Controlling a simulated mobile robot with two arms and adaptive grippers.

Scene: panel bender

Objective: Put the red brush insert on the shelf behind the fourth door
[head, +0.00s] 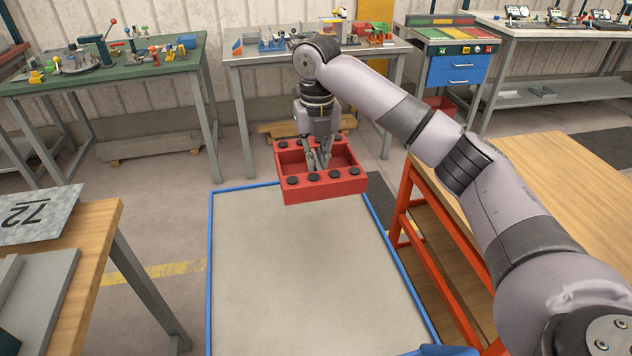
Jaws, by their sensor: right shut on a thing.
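The red brush insert (325,190) is an open red block with two hollows and several round black pads along its top edges. My right gripper (318,163) reaches down into its middle from above and is shut on it. The insert hangs roughly level over the far end of a grey, blue-rimmed surface (300,270), and I cannot tell how high it is above it. My left gripper is not in view. No door or shelf behind a door shows in this view.
A wooden-topped bench with a red frame (405,205) stands on the right, partly behind my right arm. Cluttered workbenches (150,70) line the back wall. The blue-rimmed surface is empty.

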